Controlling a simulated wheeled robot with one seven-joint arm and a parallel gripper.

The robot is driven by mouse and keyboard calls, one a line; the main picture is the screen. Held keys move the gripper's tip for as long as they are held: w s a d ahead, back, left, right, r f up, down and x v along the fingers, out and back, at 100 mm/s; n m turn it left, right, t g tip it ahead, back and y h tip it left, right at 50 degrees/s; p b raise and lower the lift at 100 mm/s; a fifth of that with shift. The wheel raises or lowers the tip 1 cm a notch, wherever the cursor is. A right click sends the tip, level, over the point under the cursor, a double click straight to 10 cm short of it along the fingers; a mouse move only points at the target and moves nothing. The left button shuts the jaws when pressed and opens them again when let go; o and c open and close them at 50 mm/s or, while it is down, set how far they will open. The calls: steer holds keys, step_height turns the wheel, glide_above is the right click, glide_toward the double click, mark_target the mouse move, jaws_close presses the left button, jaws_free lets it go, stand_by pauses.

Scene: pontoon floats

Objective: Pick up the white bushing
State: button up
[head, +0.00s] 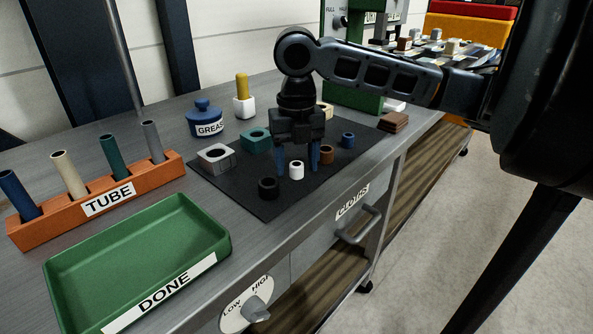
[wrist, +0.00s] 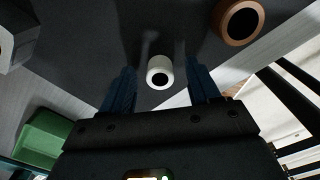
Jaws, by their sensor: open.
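The white bushing (head: 296,171) stands on the black mat (head: 236,192), with its dark bore facing up. In the wrist view the white bushing (wrist: 160,72) lies between and slightly beyond the two blue fingertips. My gripper (head: 298,168) points down over the mat, its fingers on either side of the bushing in the picture. In the wrist view my gripper (wrist: 160,85) is open, with clear gaps between each finger and the bushing. I cannot tell the exact height of the fingertips above the mat.
A black bushing (head: 268,188), brown bushing (head: 326,154) and blue bushing (head: 348,140) stand nearby. Grey (head: 216,157) and teal (head: 257,139) blocks sit behind. The green DONE tray (head: 205,263) and orange TUBE rack (head: 150,183) are left.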

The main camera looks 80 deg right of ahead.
steer(key=shift+f, duration=0.3)
steer(key=shift+c, duration=0.3)
steer(key=c, duration=1)
